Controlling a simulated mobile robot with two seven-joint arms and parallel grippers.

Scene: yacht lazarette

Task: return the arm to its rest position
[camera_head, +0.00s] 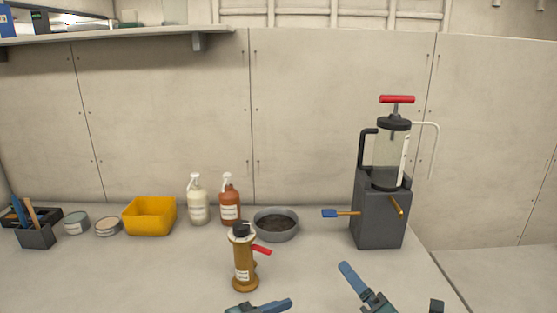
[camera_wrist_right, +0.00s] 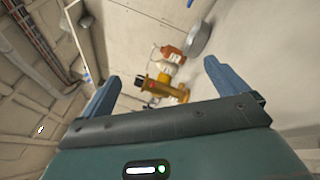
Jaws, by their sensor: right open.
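My right gripper (camera_head: 385,290) shows at the bottom of the head view, right of centre, with one blue finger clearly seen. In the right wrist view its two blue fingers (camera_wrist_right: 161,75) stand wide apart with nothing between them. My left gripper (camera_head: 262,306) is cut off by the bottom edge of the head view. One blue finger of it shows, pointing right, and its opening cannot be judged. The rest of both arms is out of view.
A brass hand pump (camera_head: 243,262) with a red lever stands upright on the bench close beyond my left gripper. A grey bowl (camera_head: 277,237), two bottles (camera_head: 229,207) and a yellow bin (camera_head: 150,229) are behind. A grey box (camera_head: 381,222) bearing a clear cylinder stands right.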

